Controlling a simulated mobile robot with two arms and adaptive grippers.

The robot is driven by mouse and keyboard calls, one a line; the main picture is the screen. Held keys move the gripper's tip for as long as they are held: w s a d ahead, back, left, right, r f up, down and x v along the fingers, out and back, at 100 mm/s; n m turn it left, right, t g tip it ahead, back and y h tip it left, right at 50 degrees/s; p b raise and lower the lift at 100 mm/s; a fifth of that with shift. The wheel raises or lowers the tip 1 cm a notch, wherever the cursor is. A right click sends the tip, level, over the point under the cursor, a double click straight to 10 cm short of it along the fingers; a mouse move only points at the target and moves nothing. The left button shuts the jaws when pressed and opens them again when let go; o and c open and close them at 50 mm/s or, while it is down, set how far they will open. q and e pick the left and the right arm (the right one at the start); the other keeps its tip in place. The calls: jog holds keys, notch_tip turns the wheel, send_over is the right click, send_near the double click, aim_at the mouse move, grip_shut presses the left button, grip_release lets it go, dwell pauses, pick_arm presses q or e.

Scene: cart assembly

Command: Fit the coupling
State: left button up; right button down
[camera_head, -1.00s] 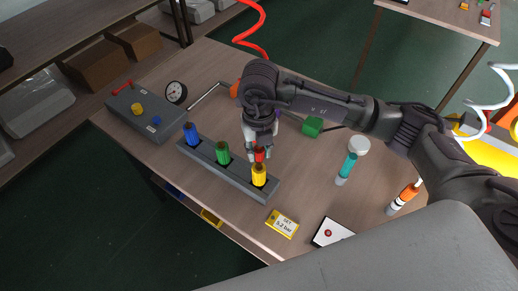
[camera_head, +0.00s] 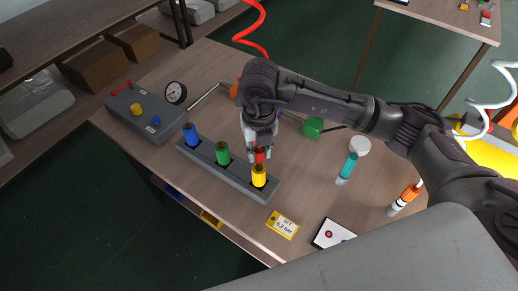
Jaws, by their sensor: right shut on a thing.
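A grey rack (camera_head: 207,162) on the table holds a blue coupling (camera_head: 190,134), a green coupling (camera_head: 222,152) and a yellow coupling (camera_head: 258,175), all upright. A red coupling (camera_head: 260,154) shows between the green and yellow ones, partly hidden by my gripper. My right gripper (camera_head: 255,152) points down over the rack and is shut on the red coupling. Whether the red coupling's lower end sits in the rack is hidden behind the yellow one. My left gripper is not in view.
A green block (camera_head: 313,126), a teal-capped tube (camera_head: 347,168), an orange-and-white tool (camera_head: 402,200), a yellow set-pressure card (camera_head: 283,225) and a white card (camera_head: 325,238) lie right of the rack.

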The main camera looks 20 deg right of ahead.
jog(key=shift+f, duration=0.15)
jog(key=shift+f+b, duration=1.2)
jog(key=c, duration=0.8)
grip_release()
notch_tip(320, 180, up, 12)
jog(key=shift+r, duration=0.1)
